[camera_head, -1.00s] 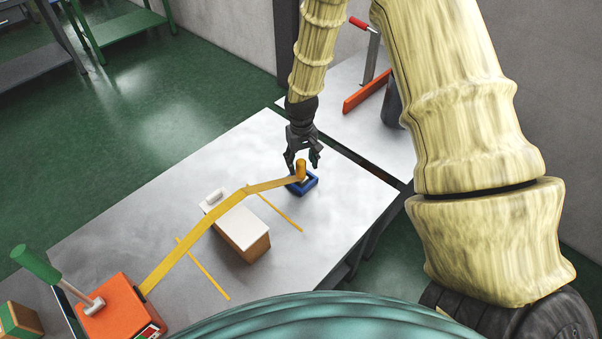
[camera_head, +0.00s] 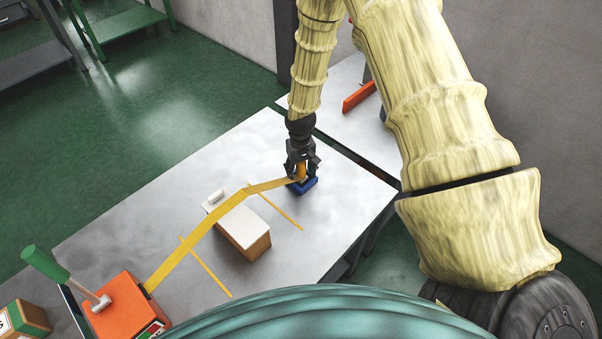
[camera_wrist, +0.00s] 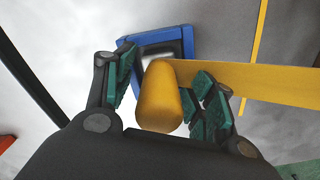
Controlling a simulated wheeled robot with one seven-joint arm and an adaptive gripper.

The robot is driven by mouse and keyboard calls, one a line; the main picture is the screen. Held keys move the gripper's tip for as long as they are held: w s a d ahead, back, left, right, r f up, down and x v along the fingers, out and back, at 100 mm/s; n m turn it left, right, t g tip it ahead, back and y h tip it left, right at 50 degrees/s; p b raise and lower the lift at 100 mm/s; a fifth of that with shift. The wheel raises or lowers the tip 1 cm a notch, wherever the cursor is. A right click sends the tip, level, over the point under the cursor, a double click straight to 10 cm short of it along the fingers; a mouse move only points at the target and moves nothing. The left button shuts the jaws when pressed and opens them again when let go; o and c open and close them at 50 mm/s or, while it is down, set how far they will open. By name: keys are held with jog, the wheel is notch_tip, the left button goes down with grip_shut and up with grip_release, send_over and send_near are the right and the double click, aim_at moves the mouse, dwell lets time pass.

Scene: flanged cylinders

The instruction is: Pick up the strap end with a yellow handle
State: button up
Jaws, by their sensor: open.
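The yellow handle (camera_wrist: 159,96) stands upright at the end of a yellow strap. In the head view the handle (camera_head: 301,171) is partly hidden by my gripper. The strap (camera_head: 200,232) runs from the handle over a white-topped box to an orange unit at the lower left. A blue square frame (camera_head: 305,187) sits on the table under the handle. My gripper (camera_head: 301,166) is open, low over the blue frame. In the wrist view the green-padded fingers of my gripper (camera_wrist: 164,92) lie on either side of the handle; I cannot tell whether they touch it.
The white-topped box (camera_head: 240,226) stands under the strap. An orange unit (camera_head: 122,308) with a green-handled tool (camera_head: 48,265) is at the lower left. Yellow lines (camera_head: 275,208) mark the grey table (camera_head: 345,210). A gap separates a second table with an orange bar (camera_head: 358,97).

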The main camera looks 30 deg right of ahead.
aim_at(300, 165)
grip_shut()
jog(key=shift+r, duration=0.1)
jog(key=shift+r+b, duration=0.6)
jog(key=shift+r, duration=0.25)
jog(key=shift+s+a+r+b, duration=0.15)
jog(key=shift+r+b, duration=0.35)
jog(key=shift+r, duration=0.3)
jog(key=s+a+r+b, duration=0.1)
jog(key=s+a+b, duration=0.3)
jog(key=s+a, duration=0.6)
jog(key=shift+s+a+r, duration=0.25)
jog(key=shift+a+r, duration=0.05)
jog(key=shift+a, duration=0.45)
